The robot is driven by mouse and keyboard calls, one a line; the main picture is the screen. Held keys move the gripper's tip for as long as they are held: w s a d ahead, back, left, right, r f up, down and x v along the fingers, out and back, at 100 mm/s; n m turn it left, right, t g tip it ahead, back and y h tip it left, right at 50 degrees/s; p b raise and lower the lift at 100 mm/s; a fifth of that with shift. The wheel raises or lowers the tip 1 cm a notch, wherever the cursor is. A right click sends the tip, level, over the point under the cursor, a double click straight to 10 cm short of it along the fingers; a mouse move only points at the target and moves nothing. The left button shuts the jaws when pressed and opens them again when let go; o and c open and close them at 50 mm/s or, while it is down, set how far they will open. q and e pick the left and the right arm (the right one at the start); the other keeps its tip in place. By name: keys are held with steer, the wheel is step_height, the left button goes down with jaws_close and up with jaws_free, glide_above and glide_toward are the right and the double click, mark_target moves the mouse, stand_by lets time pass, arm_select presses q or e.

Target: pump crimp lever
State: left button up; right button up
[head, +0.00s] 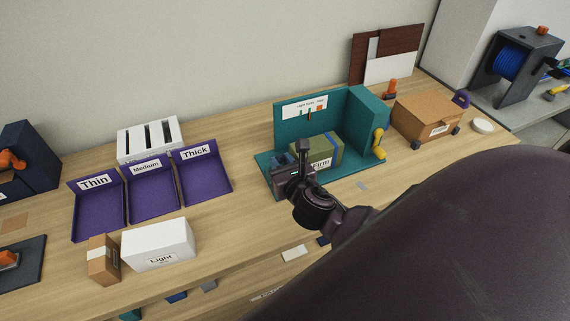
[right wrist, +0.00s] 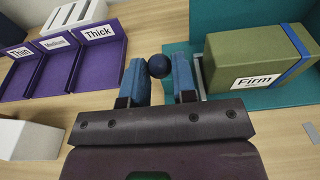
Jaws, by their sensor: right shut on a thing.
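The teal station (head: 303,120) stands on the bench with a green box (head: 324,146) labelled "Firm" and strapped in blue on its base; the box also shows in the right wrist view (right wrist: 255,55). My right gripper (head: 283,160) is at the station's left front, beside the box. In the right wrist view its blue fingers (right wrist: 160,75) are closed about a dark round knob (right wrist: 159,65), apparently the lever's end; the rest of the lever is hidden. A yellow handle (head: 379,142) is on the station's right side. My left gripper is not in view.
Purple trays marked Thin (head: 98,207), Medium (head: 150,190) and Thick (head: 205,172) stand left. In front are a white "Light" box (head: 158,244) and a small brown box (head: 103,259). A brown carton (head: 427,117) stands right of the station. My dark arm hides the lower right.

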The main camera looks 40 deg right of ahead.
steer(key=shift+w+r, duration=0.2)
steer(key=shift+w, duration=0.05)
steer(key=shift+w+d+r, duration=0.15)
steer(key=shift+w+r, duration=0.05)
steer(key=shift+w, duration=0.2)
steer(key=shift+w+d+r, duration=0.1)
steer(key=shift+w+r, duration=0.1)
steer(key=shift+w, duration=0.2)
steer(key=shift+w+d+r, duration=0.15)
steer(key=shift+w, duration=0.45)
steer(key=shift+w+d+r, duration=0.15)
steer(key=shift+w, duration=0.45)
steer(key=shift+w+d+r, duration=0.1)
steer(key=shift+w+d, duration=0.05)
steer(key=shift+w, duration=0.4)
steer(key=o, duration=0.9)
steer(key=shift+c, duration=0.2)
